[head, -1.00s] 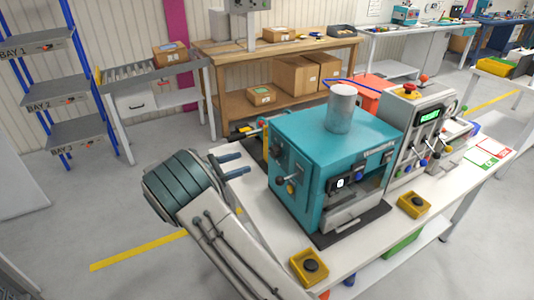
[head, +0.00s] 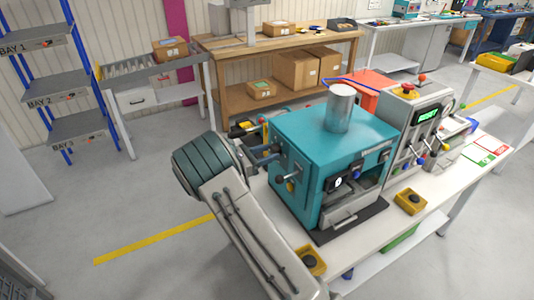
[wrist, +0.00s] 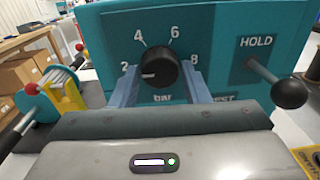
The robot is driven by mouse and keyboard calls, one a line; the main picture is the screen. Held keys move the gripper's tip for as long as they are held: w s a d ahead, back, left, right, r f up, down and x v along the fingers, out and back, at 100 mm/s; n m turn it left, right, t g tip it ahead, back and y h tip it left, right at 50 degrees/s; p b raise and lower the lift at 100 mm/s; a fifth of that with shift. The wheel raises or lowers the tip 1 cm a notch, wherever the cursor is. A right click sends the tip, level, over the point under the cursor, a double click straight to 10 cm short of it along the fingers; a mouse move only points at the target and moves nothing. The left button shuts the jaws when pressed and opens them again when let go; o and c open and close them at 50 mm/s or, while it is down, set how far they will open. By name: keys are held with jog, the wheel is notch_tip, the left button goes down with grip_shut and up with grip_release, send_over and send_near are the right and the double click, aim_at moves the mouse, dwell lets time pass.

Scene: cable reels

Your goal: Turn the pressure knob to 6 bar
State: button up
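The pressure knob (wrist: 158,66) is black and round, on the teal face of the press, inside a white scale marked 2, 4, 6, 8 and "bar". Its white pointer mark points left, close to the 2. My gripper (wrist: 160,76) has one blue-grey finger on each side of the knob, apart, with the tips close to its edges. Whether they touch it is not clear. In the head view my gripper (head: 266,155) is at the left side of the teal press (head: 325,140), and its fingertips are partly hard to make out.
A lever with a black ball, labelled HOLD (wrist: 290,93), sticks out right of the knob. A yellow and teal device with a red-knobbed lever (wrist: 35,90) stands to the left. A grey control panel (head: 420,125) and yellow button boxes (head: 410,201) share the white bench.

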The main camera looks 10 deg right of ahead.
jog(key=c, duration=0.5)
jog(key=shift+f+b, duration=0.1)
jog(key=shift+b, duration=0.2)
